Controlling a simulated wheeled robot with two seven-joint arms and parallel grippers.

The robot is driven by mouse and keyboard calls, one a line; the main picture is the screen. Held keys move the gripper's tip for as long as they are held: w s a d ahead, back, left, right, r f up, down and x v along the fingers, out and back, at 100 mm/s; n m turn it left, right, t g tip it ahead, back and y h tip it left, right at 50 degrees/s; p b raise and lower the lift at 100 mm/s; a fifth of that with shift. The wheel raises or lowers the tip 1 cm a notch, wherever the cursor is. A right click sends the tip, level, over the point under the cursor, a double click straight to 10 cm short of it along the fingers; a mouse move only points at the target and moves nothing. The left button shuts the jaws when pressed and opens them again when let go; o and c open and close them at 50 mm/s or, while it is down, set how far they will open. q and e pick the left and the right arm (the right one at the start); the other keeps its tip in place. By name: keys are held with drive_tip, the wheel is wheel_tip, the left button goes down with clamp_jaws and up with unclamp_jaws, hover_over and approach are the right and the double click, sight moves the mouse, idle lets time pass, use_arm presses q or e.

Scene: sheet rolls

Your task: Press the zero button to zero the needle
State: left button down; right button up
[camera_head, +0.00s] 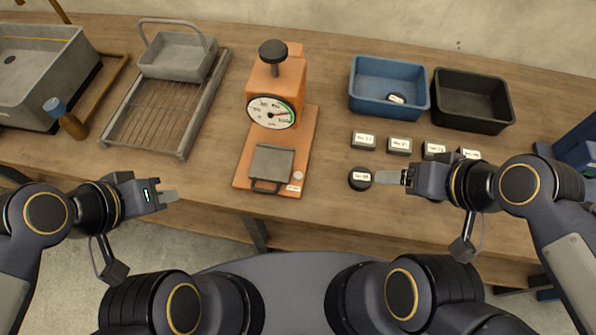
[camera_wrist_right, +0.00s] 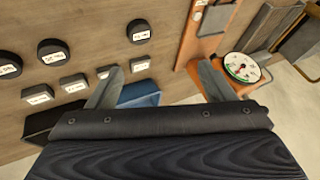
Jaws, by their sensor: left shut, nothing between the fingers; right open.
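The orange gauge (camera_head: 275,80) stands mid-table with a black knob on top and a round white dial (camera_head: 271,112). Its red needle points right. The dial also shows in the right wrist view (camera_wrist_right: 242,68). A grey plate with a handle (camera_head: 271,166) lies on its orange base. A small pale round button (camera_head: 298,175) sits at the base's front right, beside a white label; I take it for the zero button. My left gripper (camera_head: 170,196) is shut and empty, left of the base at the table's front edge. My right gripper (camera_head: 378,177) is open and empty, right of the base; its spread fingers show in the right wrist view (camera_wrist_right: 160,82).
A labelled black disc (camera_head: 360,178) lies by my right gripper's tips. Several labelled blocks (camera_head: 400,146) lie behind it. A blue bin (camera_head: 390,107) and a black bin (camera_head: 472,122) stand at back right. A wire rack (camera_head: 150,118) and a grey basin (camera_head: 40,110) stand left.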

clamp_jaws()
idle(0.5)
idle(1.3)
